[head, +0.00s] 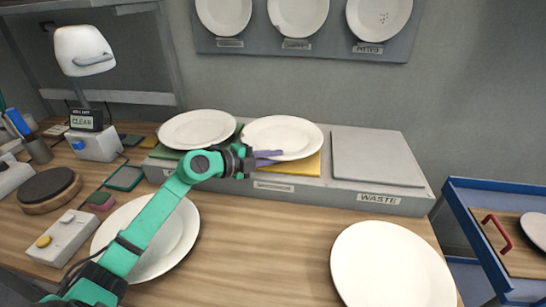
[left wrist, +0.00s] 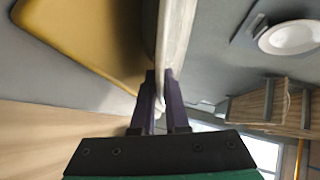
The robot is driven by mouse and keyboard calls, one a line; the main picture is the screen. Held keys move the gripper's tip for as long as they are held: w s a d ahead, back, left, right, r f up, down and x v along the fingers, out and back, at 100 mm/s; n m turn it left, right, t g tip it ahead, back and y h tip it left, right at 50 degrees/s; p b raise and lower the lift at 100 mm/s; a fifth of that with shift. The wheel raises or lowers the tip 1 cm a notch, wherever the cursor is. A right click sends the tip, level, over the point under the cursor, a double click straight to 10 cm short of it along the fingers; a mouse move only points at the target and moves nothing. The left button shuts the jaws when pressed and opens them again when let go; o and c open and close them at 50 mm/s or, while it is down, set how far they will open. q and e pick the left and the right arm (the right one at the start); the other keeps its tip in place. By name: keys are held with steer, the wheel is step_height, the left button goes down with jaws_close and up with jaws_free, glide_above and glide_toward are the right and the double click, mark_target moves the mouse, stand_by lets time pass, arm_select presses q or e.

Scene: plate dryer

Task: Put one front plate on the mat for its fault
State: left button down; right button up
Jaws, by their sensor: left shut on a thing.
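My left gripper (head: 268,158) is shut on the near rim of a white plate (head: 283,134), over the yellow mat (head: 304,167) in the middle of the raised shelf. In the left wrist view the purple fingers (left wrist: 159,100) pinch the plate's edge (left wrist: 174,40) beside the yellow mat (left wrist: 85,35). I cannot tell whether this plate touches the mat. Another plate (head: 197,128) lies over the green mat (head: 165,153). The grey mat (head: 375,157) above the WASTE label is bare. Two front plates lie on the wood: one left (head: 180,240), partly behind my arm, one right (head: 390,268).
Three sample plates hang on the wall board (head: 330,47) above labels. A lamp (head: 85,50), a CLEAN sign box (head: 87,120), a round dark pad (head: 48,187) and a button box (head: 60,237) crowd the left. A blue cart (head: 470,215) stands right. Wood between the front plates is clear.

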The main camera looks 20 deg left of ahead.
arm_select(q)
steer(key=c, duration=1.2)
jaws_free()
steer(key=shift+s, duration=0.1)
steer(key=shift+r, duration=0.15)
steer(key=b+v, duration=0.2)
steer(key=v, duration=1)
steer(key=shift+b, duration=0.3)
